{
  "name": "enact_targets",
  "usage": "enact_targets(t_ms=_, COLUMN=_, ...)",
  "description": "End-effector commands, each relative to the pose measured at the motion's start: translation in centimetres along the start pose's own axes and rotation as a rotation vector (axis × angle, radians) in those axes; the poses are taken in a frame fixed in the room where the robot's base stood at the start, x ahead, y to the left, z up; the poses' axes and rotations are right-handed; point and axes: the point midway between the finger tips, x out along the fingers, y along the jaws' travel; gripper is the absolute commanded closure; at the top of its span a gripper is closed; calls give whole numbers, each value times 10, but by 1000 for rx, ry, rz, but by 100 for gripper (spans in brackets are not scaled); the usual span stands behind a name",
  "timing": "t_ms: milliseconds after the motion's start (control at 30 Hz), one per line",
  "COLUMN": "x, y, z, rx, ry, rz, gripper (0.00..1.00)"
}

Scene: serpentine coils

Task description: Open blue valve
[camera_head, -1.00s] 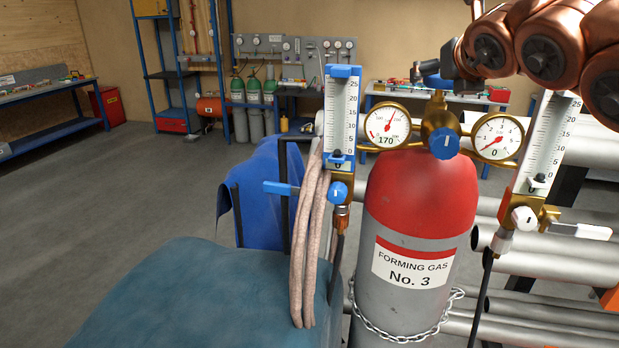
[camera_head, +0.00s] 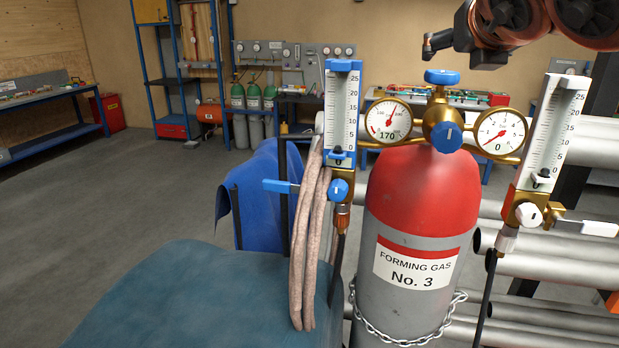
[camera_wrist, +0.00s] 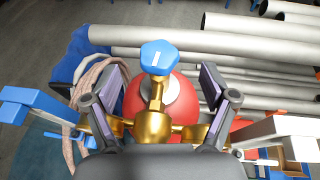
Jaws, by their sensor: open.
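A grey gas cylinder with a red top (camera_head: 423,190) is labelled "FORMING GAS No. 3". A blue handwheel (camera_head: 442,77) sits on top of its brass valve. A blue knob with a white mark (camera_wrist: 159,56) shows between and slightly beyond the fingers.
A left flowmeter (camera_head: 341,110) has a blue knob and blue lever; a right flowmeter (camera_head: 552,130) has white ones. Gauges read 170 (camera_head: 388,122) and 0 (camera_head: 500,133). Pink-brown hoses (camera_head: 308,245) hang left. Steel pipes (camera_head: 550,275) lie behind, right.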

Motion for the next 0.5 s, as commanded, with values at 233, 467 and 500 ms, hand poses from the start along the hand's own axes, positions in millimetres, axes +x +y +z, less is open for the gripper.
enact_targets(t_ms=233, x=-10, y=-4, z=31, rx=-98, ry=-140, rz=-33, gripper=16)
enact_targets(t_ms=467, x=-27, y=-1, z=64, rx=-224, ry=-295, rz=-60, gripper=16)
enact_targets(t_ms=500, x=-30, y=0, z=69, rx=-251, ry=-322, rz=-66, gripper=16)
